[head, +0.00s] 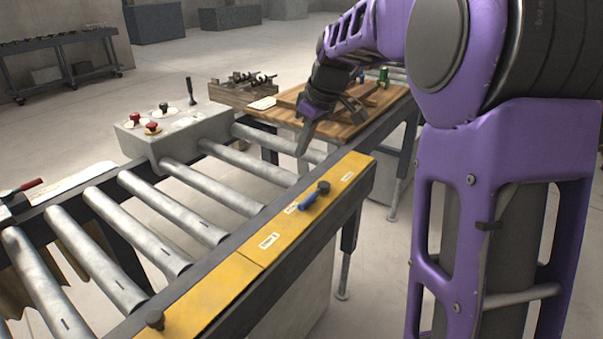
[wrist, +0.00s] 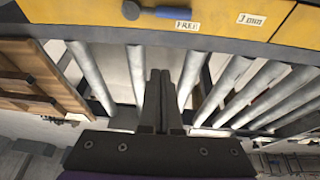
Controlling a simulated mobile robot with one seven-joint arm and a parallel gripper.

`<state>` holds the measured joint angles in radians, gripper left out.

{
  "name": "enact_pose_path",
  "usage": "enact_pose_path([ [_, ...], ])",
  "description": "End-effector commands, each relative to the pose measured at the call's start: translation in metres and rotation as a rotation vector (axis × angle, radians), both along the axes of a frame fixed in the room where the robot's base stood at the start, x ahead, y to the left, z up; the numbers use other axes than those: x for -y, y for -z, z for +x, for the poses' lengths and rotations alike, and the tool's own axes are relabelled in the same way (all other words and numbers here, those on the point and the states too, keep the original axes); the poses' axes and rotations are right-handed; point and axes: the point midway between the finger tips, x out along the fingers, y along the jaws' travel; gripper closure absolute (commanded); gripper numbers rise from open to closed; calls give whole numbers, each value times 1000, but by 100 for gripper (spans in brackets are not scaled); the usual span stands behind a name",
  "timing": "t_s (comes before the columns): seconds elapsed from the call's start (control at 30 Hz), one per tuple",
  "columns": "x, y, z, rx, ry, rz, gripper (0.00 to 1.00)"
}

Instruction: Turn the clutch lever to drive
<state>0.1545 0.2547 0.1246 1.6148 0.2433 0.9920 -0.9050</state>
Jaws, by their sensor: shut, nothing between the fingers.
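The clutch lever (head: 311,199) has a blue handle and a dark round pivot knob, on the yellow panel (head: 215,295) along the conveyor's near side. Its handle points toward the lower left, beside a label (head: 290,208) that reads FREE in the wrist view (wrist: 187,25). Another label (head: 347,177) lies on the knob's other side, too small to read. In the wrist view the lever (wrist: 172,13) is at the top edge. My gripper (head: 302,151) is shut and empty, pointing down above the rollers behind the panel, apart from the lever.
A grey control box (head: 165,130) with red buttons and a black stick stands across the rollers (head: 175,205). A wooden board (head: 350,125) with tools lies beyond my gripper. A dark knob (head: 155,320) stands at the panel's near end. The panel around the lever is clear.

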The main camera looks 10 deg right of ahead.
Motion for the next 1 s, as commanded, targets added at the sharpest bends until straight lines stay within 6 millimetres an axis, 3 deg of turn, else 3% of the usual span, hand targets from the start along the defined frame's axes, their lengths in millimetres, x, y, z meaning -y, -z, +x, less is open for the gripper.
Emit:
enact_pose_path([
  [0.1, -6, 10, -10, -44, -33, 16, 100],
  [0.27, -11, 25, -7, -50, -37, 17, 100],
  [0.7, -31, 107, 13, -48, -33, 17, 100],
  [1.0, -6, 110, -12, -45, -33, 16, 100],
])
